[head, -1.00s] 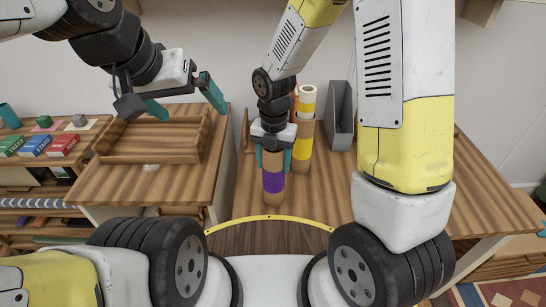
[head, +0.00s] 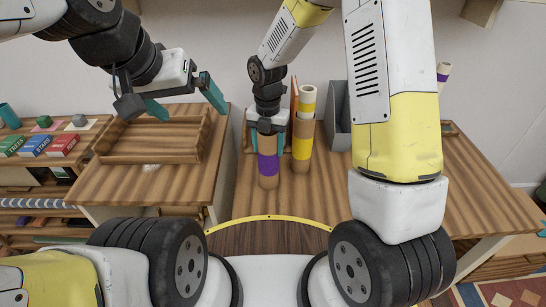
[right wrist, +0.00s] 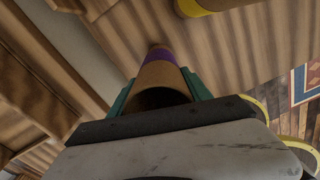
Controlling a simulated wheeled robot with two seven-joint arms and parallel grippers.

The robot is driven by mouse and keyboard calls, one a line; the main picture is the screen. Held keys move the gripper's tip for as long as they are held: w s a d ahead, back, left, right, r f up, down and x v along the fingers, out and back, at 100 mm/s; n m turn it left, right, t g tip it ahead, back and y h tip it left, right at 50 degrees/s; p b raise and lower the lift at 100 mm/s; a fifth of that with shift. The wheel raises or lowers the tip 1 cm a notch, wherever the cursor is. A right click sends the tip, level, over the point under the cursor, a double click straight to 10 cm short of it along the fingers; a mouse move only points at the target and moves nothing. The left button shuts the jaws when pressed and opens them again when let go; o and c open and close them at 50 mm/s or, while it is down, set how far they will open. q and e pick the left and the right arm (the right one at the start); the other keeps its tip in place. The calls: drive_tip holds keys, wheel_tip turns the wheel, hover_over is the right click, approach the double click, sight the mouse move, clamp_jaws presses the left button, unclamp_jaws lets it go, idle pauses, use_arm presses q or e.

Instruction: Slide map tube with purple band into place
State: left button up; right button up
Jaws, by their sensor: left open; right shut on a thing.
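The brown map tube with a purple band (head: 267,164) stands roughly upright at the middle of the plank table. My right gripper (head: 270,138) is shut on its upper part, above the band. I cannot tell whether its base touches the table. In the right wrist view the tube (right wrist: 160,73) runs away between the teal fingers (right wrist: 158,92), with the purple band toward its far end. Another tube end with a purple band (head: 442,77) shows at the right, mostly hidden behind my right arm. My left gripper (head: 183,104) is open and empty above the wooden tray.
A yellow-banded tube (head: 302,147) stands close to the right of the held tube. A grey file holder (head: 338,118) is behind it. A wooden tray (head: 150,155) lies on the left counter. Books (head: 34,144) sit further left. The table front (head: 310,195) is clear.

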drive_tip(key=w+a, duration=0.1)
drive_tip(key=w, duration=0.7)
drive_tip(key=shift+w+a, duration=0.15)
drive_tip(key=shift+a, duration=0.2)
drive_tip(key=o, duration=1.7)
drive_tip(key=shift+c, duration=0.2)
drive_tip(key=shift+r, duration=0.1)
drive_tip(key=shift+o, duration=0.8)
wheel_tip(320, 180, up, 7)
